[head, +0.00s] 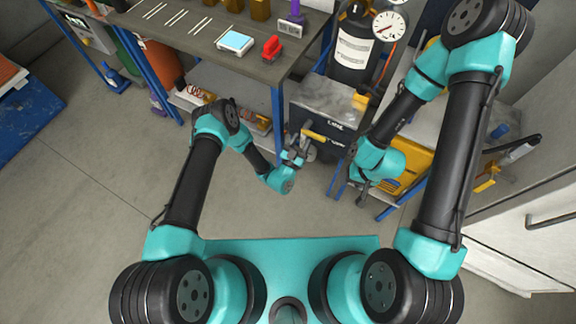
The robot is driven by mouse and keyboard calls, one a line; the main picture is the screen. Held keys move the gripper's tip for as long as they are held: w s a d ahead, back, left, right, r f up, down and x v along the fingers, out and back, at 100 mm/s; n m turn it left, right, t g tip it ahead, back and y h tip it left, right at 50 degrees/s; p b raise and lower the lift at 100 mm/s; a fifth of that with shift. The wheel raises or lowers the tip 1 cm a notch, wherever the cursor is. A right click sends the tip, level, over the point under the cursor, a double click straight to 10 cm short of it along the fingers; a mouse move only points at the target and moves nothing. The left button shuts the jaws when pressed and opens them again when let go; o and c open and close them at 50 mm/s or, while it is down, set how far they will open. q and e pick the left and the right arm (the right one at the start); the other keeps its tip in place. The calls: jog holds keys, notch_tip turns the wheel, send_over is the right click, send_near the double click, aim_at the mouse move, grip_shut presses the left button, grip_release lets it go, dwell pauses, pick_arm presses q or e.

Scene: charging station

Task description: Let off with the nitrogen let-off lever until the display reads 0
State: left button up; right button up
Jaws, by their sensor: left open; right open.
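A short yellow bar (315,137), lever-like, shows at the front of a dark grey box; I cannot tell for sure that it is the nitrogen let-off lever. My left gripper (299,150) is open just left of this bar; I cannot tell whether they touch. A white device with a light-blue screen (235,41) lies on the bench; its reading is too small to make out. A round white dial gauge (389,26) with a red needle stands beside a black cylinder (350,55). My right gripper (362,196) is open and empty, low beside a yellow case.
The dark bench (200,40) with blue legs holds a red tool (271,48) and a purple item (292,20). The grey box (330,105) stands right of it. A yellow case (408,172) and a white cabinet (530,225) are at right.

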pick_arm(q)
jog(key=v, duration=1.6)
jog(key=shift+r, duration=0.1)
